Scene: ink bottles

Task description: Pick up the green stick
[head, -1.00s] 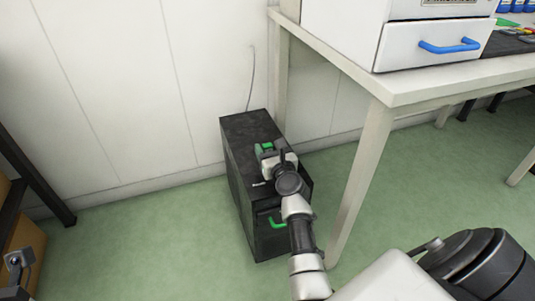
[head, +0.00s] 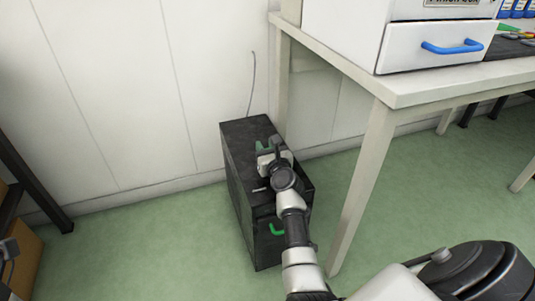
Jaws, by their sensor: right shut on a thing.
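My right gripper (head: 265,153) is over the top of the black cabinet, near its right side, and is shut on the green stick. Only a small dark green part of the stick (head: 262,146) shows at the fingertips; my gripper and wrist hide the rest. I cannot tell whether the stick still touches the cabinet top. My left gripper's fingers do not show; only a grey piece of what looks like my left arm is at the lower left edge.
The black cabinet (head: 236,157) has a green handle (head: 277,230) on its front and stands against the white wall. A white table (head: 400,92) is close on its right, bearing a white box with a blue drawer handle (head: 452,47).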

